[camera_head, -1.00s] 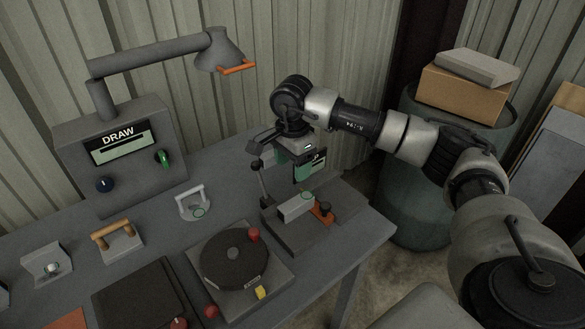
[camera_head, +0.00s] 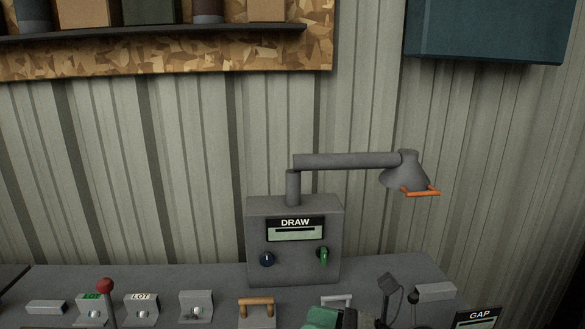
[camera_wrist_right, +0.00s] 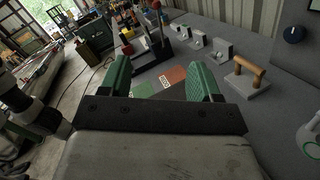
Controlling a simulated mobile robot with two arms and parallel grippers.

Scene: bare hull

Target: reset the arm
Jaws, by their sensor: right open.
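The grey arm (camera_head: 345,161) stands on a post on the DRAW box (camera_head: 262,220) in the head view. It reaches level to the right and ends in a bell-shaped head (camera_head: 403,172) with an orange handle (camera_head: 420,190). My right gripper (camera_wrist_right: 162,70) is open and empty in the wrist view, its two green fingers apart above the bench. A green part of it (camera_head: 322,318) shows at the bottom edge of the head view, well below the grey arm; the rest is cut off. My left gripper is not in view.
A wooden-handled block (camera_head: 257,308) and a red-topped lever (camera_head: 105,288) stand at the bench front. A shelf (camera_head: 165,30) and teal cabinet (camera_head: 487,30) hang above. The wall beside the grey arm is clear.

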